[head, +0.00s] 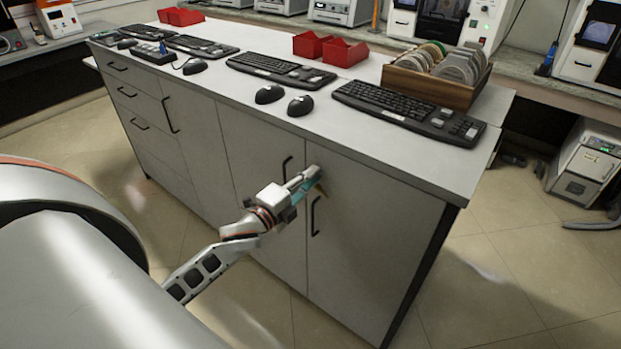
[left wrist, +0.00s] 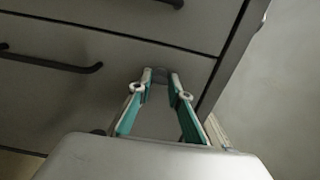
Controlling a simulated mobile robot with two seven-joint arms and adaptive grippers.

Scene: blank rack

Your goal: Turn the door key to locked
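My left gripper (head: 312,180) is in front of the grey cabinet doors (head: 262,185), near the two upright door handles in the head view. In the left wrist view its two teal-padded fingers (left wrist: 160,78) stand apart with a gap between them. A small tan tip (head: 320,188) shows beside the fingers in the head view, too small to identify. No key can be made out clearly. My right gripper is not in view.
The counter top (head: 215,85) holds keyboards (head: 408,112), mice (head: 300,106), red bins (head: 344,52) and a wooden rack (head: 437,85) of discs. Black bar handles (head: 317,216) stick out from the cabinet front. The tiled floor (head: 490,270) right of the cabinet is clear.

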